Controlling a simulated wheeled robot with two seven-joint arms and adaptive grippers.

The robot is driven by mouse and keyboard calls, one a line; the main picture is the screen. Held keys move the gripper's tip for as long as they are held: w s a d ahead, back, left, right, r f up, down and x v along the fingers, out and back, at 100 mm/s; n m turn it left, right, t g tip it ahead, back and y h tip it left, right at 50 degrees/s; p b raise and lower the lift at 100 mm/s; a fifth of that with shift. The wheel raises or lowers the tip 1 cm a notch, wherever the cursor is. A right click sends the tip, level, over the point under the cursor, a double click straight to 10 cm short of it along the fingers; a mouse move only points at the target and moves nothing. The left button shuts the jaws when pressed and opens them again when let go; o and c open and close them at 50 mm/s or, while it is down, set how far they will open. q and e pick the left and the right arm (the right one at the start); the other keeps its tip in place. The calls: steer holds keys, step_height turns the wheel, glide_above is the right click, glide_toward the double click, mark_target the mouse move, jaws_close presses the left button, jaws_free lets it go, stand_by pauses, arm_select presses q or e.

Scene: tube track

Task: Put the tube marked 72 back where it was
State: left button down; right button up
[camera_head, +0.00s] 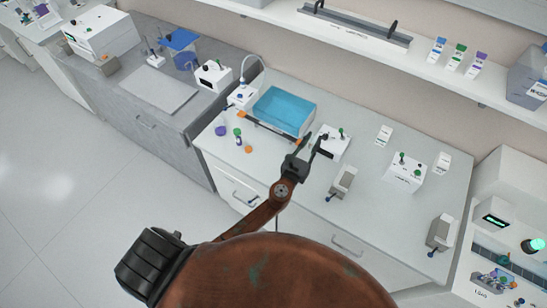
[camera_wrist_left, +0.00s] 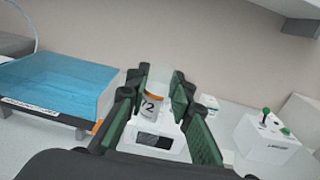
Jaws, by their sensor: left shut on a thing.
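The tube marked 72 (camera_wrist_left: 153,104) shows in the left wrist view, roughly upright between my left fingers, with "72" partly readable on its white label. My left gripper (camera_wrist_left: 160,88) is shut on it. In the head view my left gripper (camera_head: 314,146) is over the bench beside a small white box (camera_head: 336,146); the held tube cannot be made out there. That box, with a dark panel, lies below and beyond the tube in the wrist view (camera_wrist_left: 172,146). In the head view a green-capped tube (camera_head: 340,132) stands in it. My right gripper is not in view.
A blue-topped bath (camera_head: 283,108) stands left of the gripper. A white block (camera_head: 405,172) with green-capped pieces is to the right. A green-topped tube (camera_head: 238,137), a purple cap (camera_head: 221,131) and an orange cap (camera_head: 249,149) lie near the bench's left end. A shelf (camera_head: 350,42) runs behind.

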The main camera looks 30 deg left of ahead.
arm_select(q)
steer(key=s+a+f+n+g+y, duration=0.2)
steer(key=s+a+n+y, duration=0.55)
steer(key=s+a, duration=0.6)
steer(key=shift+m+y, duration=0.65)
steer(key=shift+y, duration=0.3)
steer(key=w+a+f+b, duration=0.2)
steer(key=w+f+b, duration=0.1)
steer(key=f+b, duration=0.1)
steer(key=w+a+f+b, duration=0.3)
steer(key=w+f+b, duration=0.1)
steer(key=w+a+f+b, duration=0.2)
steer(key=w+f+b, duration=0.2)
steer(key=f, duration=0.1)
steer(key=shift+w+a+b, duration=0.15)
steer(key=shift+b, duration=0.15)
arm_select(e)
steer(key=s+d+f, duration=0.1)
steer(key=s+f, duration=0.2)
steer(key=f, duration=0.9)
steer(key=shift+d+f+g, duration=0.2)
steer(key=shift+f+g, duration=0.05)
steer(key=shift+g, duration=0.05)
arm_select(q)
steer(key=shift+f, duration=0.15)
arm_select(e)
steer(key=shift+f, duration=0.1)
